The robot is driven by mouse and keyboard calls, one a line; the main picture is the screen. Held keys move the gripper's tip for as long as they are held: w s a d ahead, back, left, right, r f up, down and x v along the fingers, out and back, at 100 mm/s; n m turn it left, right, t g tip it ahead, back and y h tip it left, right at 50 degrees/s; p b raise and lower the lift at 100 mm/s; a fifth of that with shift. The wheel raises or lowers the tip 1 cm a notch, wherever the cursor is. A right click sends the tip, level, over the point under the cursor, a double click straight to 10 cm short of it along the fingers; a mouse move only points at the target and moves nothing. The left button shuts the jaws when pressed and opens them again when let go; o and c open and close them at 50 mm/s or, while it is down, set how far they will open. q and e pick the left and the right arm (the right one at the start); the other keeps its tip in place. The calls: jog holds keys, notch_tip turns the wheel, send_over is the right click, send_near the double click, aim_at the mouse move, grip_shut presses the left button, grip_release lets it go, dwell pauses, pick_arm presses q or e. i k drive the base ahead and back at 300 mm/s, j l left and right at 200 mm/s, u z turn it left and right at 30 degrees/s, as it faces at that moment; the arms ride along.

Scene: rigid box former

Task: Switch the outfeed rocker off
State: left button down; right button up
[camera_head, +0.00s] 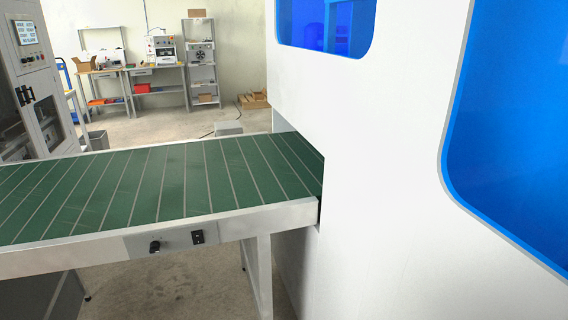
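The outfeed conveyor (60,244) runs from the left into the opening of the white machine. A small control plate on its front side rail carries a round black knob (155,246) and, to its right, a small black rocker switch (198,237). The rocker is too small to tell which way it is tipped. Neither of my grippers shows in the head view.
The white machine housing (400,200) with blue windows (515,130) fills the right side. A grey cabinet (30,75) with a screen stands at the left. Workbenches and shelves (155,75) are at the back wall. The green belt (150,185) is empty.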

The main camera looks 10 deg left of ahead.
aim_at(198, 237)
jog(key=u, duration=1.2)
